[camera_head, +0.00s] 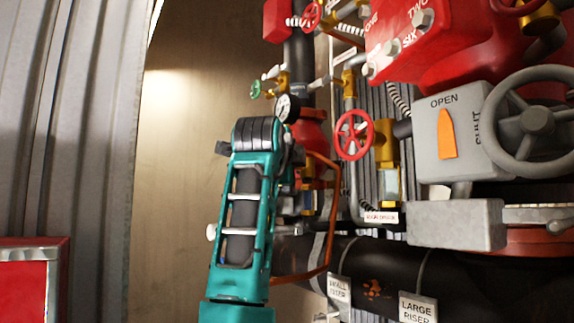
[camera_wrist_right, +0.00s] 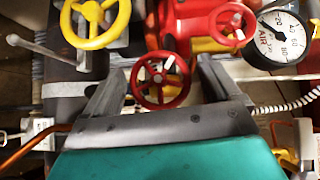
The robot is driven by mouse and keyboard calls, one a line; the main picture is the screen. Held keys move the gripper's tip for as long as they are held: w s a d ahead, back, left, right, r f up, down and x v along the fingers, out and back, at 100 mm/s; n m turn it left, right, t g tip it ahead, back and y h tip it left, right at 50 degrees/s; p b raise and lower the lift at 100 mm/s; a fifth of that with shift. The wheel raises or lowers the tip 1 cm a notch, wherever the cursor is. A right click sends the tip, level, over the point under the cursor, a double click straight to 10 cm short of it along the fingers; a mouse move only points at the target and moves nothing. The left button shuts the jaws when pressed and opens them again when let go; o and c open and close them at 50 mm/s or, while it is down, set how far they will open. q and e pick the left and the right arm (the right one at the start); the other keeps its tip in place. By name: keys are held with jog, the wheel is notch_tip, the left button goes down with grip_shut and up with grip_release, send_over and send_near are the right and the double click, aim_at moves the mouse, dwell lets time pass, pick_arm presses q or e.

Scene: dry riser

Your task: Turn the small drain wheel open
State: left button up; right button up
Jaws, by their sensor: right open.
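In the right wrist view a small red handwheel (camera_wrist_right: 160,82) with spokes sits between the two grey fingers of my open right gripper (camera_wrist_right: 160,68). The fingers stand to its left and right, apart from each other. I cannot tell whether they touch the wheel or how deep it lies between them. No label in view names it as the drain wheel. In the head view a teal arm, which I take as my right, reaches up among the pipes, and its fingertips are hidden. My left gripper is not in view.
Near the fingers are a yellow wheel (camera_wrist_right: 95,22), another red wheel (camera_wrist_right: 232,25) and an air gauge (camera_wrist_right: 280,38). Head view: a red wheel (camera_head: 354,135), a green wheel (camera_head: 255,89), a large grey wheel (camera_head: 537,122) and a black pipe (camera_head: 460,285). Bare wall (camera_head: 180,180) lies left.

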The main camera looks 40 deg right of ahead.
jog(key=shift+c, duration=0.4)
jog(key=shift+c, duration=0.7)
jog(key=c, duration=0.7)
jog(key=shift+c, duration=0.2)
